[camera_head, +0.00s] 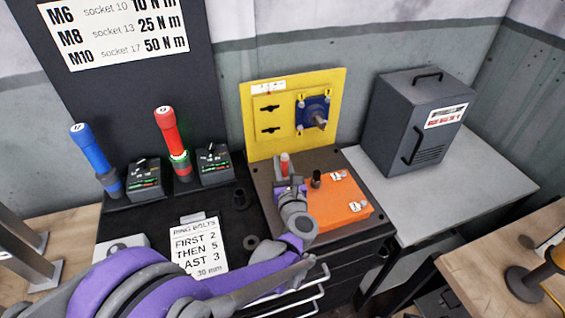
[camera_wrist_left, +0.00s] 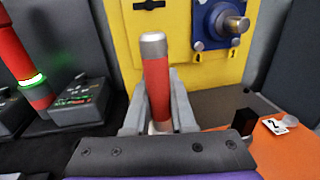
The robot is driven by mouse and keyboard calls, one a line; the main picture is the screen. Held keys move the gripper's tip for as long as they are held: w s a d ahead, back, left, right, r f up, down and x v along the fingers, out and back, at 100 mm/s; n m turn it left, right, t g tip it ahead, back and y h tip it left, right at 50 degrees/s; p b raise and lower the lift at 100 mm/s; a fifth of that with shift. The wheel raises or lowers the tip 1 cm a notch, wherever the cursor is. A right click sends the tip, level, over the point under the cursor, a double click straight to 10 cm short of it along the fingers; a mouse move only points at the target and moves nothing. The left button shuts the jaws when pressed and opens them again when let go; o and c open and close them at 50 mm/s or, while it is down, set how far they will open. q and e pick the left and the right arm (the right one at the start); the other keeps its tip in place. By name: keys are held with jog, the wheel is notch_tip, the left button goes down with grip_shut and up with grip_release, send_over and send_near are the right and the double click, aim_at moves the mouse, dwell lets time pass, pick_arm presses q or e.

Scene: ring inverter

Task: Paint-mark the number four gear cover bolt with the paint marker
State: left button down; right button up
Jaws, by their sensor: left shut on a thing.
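My left gripper (camera_head: 287,184) is shut on a red paint marker (camera_head: 285,163), which also shows in the left wrist view (camera_wrist_left: 157,85). The marker stands roughly upright between the fingers (camera_wrist_left: 160,108), with a grey end on top and a whitish part low down. An orange cover (camera_head: 332,206) lies just right of the gripper. It carries a black knob (camera_head: 316,178) and small white number tags beside pale bolt heads; one tag (camera_wrist_left: 280,127) seems to read 2. I cannot make out a tag reading four. My right gripper is not in view.
A yellow board (camera_head: 256,125) with a blue plate (camera_head: 309,105) and shaft stands behind. Blue (camera_head: 90,150) and red (camera_head: 170,135) tools stand at the left near black units. A dark grey cabinet (camera_head: 395,115) is right. A ring-bolt card (camera_head: 195,245) lies near my arm.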

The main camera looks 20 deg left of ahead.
pick_arm(q)
jog(key=shift+f+b, duration=0.4)
jog(key=shift+f, duration=0.05)
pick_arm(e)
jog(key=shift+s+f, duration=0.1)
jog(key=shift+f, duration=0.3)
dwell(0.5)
pick_arm(q)
jog(key=shift+r, duration=0.1)
dwell(0.4)
notch_tip(320, 180, up, 5)
jog(key=p, duration=0.3)
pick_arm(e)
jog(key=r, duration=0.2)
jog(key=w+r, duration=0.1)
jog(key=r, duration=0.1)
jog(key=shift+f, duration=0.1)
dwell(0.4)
